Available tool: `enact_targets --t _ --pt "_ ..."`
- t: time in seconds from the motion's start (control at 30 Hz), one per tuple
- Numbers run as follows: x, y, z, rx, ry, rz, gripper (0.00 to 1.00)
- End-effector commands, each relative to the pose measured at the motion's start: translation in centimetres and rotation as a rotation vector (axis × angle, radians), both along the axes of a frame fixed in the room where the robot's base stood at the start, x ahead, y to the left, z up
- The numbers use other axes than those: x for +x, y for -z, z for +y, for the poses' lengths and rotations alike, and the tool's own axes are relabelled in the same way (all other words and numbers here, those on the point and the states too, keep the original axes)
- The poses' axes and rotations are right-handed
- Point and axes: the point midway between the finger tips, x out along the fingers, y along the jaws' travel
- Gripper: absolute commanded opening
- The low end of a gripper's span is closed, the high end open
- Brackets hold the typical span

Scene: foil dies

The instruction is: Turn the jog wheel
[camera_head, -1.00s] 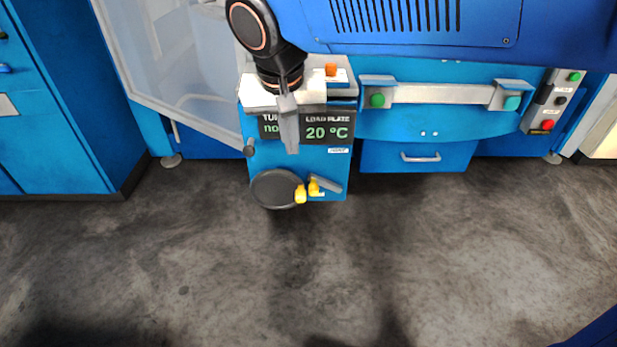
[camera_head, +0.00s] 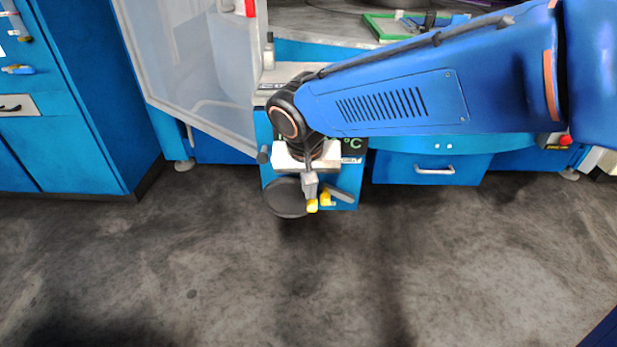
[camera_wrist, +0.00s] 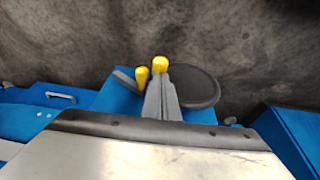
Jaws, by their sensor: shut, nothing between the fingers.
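The jog wheel is a dark round disc (camera_head: 285,199) low on the front of the blue machine panel. It has a yellow knob (camera_head: 312,206) at its right edge. My gripper (camera_head: 311,196) is shut and empty, pointing down with its tips just above or at the knob. In the wrist view the wheel (camera_wrist: 200,88) lies right of my gripper (camera_wrist: 162,72), and the knob (camera_wrist: 160,62) shows just beyond the fingertips. I cannot tell whether they touch. My wrist hides part of the panel and its display.
A grey lever (camera_head: 341,195) with a yellow end (camera_head: 326,198) sits close to the right of the knob; its yellow end (camera_wrist: 142,75) is just left of my fingers in the wrist view. A small dark knob (camera_head: 263,155) is at upper left. The floor ahead is clear.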

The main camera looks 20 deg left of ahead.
Motion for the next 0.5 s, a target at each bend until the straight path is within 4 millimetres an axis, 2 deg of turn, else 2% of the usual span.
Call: enact_targets --t 0.5 --pt "0.03 0.87 -0.18 0.0 0.0 0.0 0.0"
